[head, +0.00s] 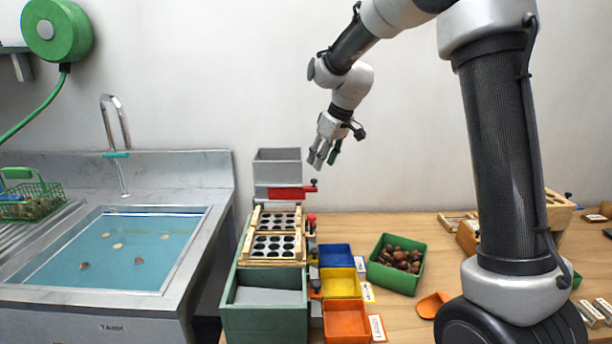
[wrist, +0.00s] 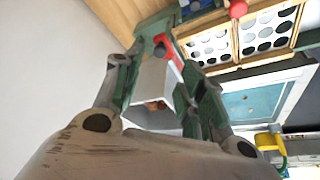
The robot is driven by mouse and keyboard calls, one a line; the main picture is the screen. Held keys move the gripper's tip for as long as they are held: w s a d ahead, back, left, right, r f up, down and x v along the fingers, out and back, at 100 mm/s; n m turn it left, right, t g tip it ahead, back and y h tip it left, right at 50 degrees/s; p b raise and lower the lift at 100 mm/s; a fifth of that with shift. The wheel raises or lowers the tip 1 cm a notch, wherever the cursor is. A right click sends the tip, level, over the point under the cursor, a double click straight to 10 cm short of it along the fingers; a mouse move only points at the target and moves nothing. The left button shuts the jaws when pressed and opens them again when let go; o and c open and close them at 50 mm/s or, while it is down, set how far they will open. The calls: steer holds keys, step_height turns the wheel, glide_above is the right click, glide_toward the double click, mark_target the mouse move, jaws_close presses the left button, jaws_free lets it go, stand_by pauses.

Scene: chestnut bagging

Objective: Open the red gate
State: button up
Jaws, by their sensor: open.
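The red gate (head: 285,193) is a flat red piece across the lower part of the grey hopper (head: 277,155), with a small dark-and-red knob (head: 313,183) at its right end. My gripper (head: 322,165) is open and empty, pointing down, above and slightly right of the gate, apart from it in the head view. In the wrist view my green fingers (wrist: 164,42) are spread, and the red gate (wrist: 172,54) shows between them in front of the pale hopper (wrist: 152,78). A little brown shows inside the hopper. Whether a finger touches the gate I cannot tell.
Wooden trays with round holes (head: 275,246) stand in front of the hopper, above a green bin (head: 262,318). Blue, yellow and orange bins and a green crate of chestnuts (head: 380,278) stand to the right. A water-filled sink (head: 120,205) is left. The air around my gripper is clear.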

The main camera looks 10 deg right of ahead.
mark_target(314, 180)
steer(key=x, duration=0.7)
steer(key=shift+d+f, duration=0.1)
steer(key=shift+f, duration=0.05)
jaws_close()
